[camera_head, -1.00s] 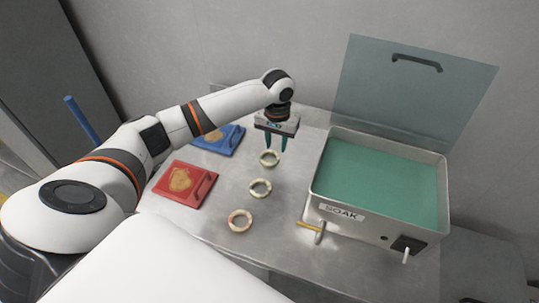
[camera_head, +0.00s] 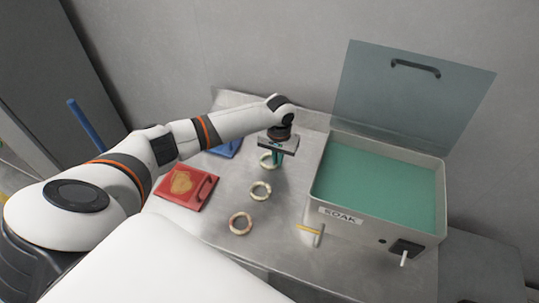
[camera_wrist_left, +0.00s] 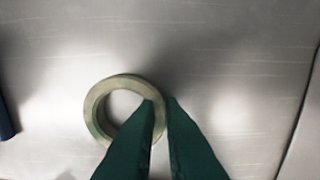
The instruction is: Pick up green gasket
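The green gasket (camera_head: 266,161) is the farthest of three pale rings on the metal table and has faint greenish marks. In the left wrist view the gasket (camera_wrist_left: 97,92) lies left of the fingertips. My left gripper (camera_head: 277,164) points down at the gasket's right side. In the wrist view its green fingers (camera_wrist_left: 160,100) are close together, one inside the ring and one outside, with the ring's right wall between them. I cannot tell whether the gasket is off the table. My right gripper is not in view.
Two more rings lie nearer: a yellowish one (camera_head: 260,190) and a reddish one (camera_head: 240,223). A red tray (camera_head: 203,194) and a blue tray (camera_head: 232,150) are left. An open SOAK box (camera_head: 345,216) with green contents stands right, its lid (camera_head: 410,100) raised.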

